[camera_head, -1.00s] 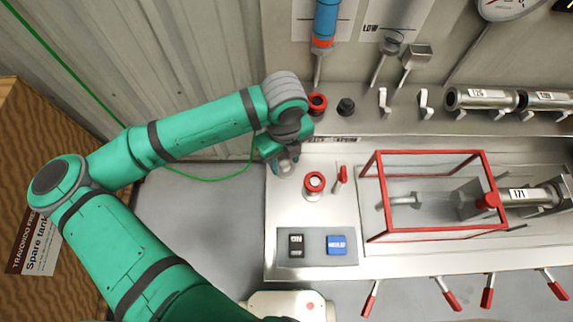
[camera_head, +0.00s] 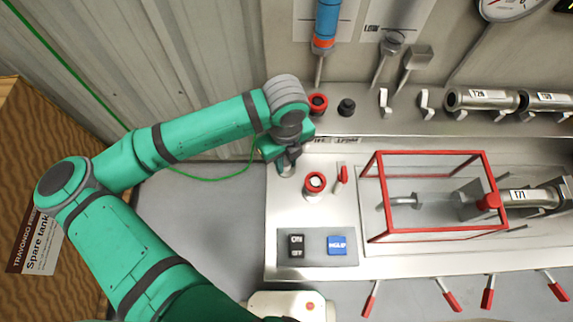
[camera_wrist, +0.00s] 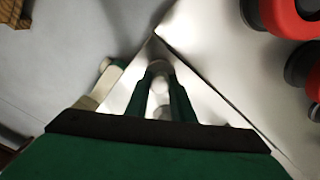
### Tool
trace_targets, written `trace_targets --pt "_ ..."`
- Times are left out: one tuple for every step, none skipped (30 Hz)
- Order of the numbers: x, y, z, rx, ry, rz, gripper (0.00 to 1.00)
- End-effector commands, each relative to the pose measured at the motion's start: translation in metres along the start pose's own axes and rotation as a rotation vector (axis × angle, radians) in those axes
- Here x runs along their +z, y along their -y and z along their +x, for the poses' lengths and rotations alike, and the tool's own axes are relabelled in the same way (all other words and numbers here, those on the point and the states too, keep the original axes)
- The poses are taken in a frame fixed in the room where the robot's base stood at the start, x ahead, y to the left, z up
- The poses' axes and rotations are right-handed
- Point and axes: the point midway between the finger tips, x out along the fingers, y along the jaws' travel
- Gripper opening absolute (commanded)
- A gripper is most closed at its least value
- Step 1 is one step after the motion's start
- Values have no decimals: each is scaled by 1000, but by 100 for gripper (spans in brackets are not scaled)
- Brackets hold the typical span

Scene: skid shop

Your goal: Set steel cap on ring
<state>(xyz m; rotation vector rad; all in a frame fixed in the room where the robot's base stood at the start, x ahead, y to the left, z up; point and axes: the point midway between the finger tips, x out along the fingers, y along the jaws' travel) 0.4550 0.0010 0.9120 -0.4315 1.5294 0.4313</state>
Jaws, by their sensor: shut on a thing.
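My gripper (camera_head: 287,166) is at the left end of the steel bench, pointing down. In the wrist view its two green fingers (camera_wrist: 163,88) are shut on a small pale, rounded metal piece, which looks like the steel cap (camera_wrist: 160,68). The fingers hide much of it. To the right of the gripper, apart from it, a red ring (camera_head: 315,182) with a pale centre sits on a short silver post. I cannot tell whether this is the task's ring. Red and dark round parts (camera_wrist: 290,20) show at the upper right of the wrist view.
A red-handled lever (camera_head: 342,174) stands right of the red ring. A red-framed clear guard (camera_head: 435,232) covers the bench middle. A black and blue button panel (camera_head: 317,246) lies in front. A red fitting (camera_head: 317,103) and a black knob (camera_head: 346,106) stand on the back ledge.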

Motion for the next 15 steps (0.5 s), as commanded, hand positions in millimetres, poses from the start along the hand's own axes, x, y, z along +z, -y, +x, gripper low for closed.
trace_targets --pt "0 0 -4 -1 1 0 0" --pt "0 0 -6 -1 1 0 0" --pt "0 0 -8 -1 1 0 0" --pt "0 0 -10 -1 1 0 0" --pt "0 0 -12 -1 2 0 0" --pt "0 0 -14 -1 2 0 0" --pt "0 0 -16 -1 2 0 0" --pt "0 0 -18 -1 3 0 0" --pt "0 0 -21 0 2 0 0" --pt "0 0 -22 0 2 0 0" --pt "0 0 -24 0 2 0 0" --pt "1 0 -27 -1 3 0 0" --pt "1 0 -28 -1 3 0 0" --pt "1 0 -30 -1 3 1 0" --pt "0 0 -33 -1 3 1 0"
